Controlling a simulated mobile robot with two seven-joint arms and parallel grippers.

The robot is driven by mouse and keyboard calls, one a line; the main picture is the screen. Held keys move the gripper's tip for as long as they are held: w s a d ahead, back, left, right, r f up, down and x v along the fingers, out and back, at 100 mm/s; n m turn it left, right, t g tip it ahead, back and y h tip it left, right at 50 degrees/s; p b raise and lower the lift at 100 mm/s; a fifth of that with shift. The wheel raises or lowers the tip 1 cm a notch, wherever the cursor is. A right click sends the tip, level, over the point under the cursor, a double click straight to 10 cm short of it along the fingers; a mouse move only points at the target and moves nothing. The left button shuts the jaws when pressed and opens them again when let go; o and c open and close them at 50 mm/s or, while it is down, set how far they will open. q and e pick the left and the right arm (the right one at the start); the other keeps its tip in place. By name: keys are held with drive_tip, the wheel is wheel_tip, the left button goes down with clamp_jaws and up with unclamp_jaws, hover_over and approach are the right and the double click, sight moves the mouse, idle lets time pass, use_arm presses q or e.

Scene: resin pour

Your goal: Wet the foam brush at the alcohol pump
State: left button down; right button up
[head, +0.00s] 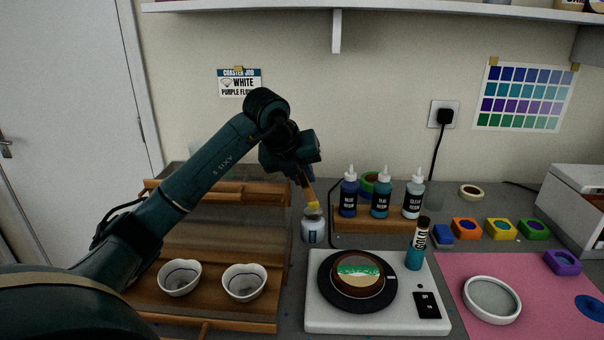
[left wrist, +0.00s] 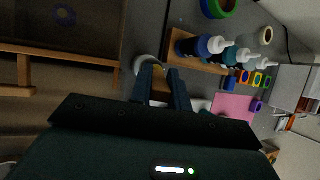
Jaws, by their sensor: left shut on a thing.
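My left gripper (head: 306,172) is shut on the wooden handle of the foam brush (head: 308,192). The brush points down, slightly tilted, with its yellow foam tip (head: 313,206) at the bottom. The alcohol pump (head: 315,230), a pale bottle with a label, stands on the bench directly under the tip. The foam overlaps the bottle's top in the head view; I cannot tell whether it presses on it. In the left wrist view the gripper fingers (left wrist: 164,88) hide most of the brush, and a white round part shows behind them. My right gripper is not in view.
A wooden rack with resin bottles (head: 380,198) stands close right of the pump. Two heart-shaped dishes (head: 244,282) sit on a wooden board at left. A pink mat (head: 540,320) lies right.

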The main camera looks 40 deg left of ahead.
use_arm(q)
drive_tip(key=shift+f+b, duration=0.55)
drive_tip(key=shift+f, duration=0.2)
idle(0.5)
idle(0.5)
drive_tip(key=shift+r+p, duration=2.9)
drive_tip(key=shift+r, duration=0.7)
drive_tip(key=shift+f, duration=0.1)
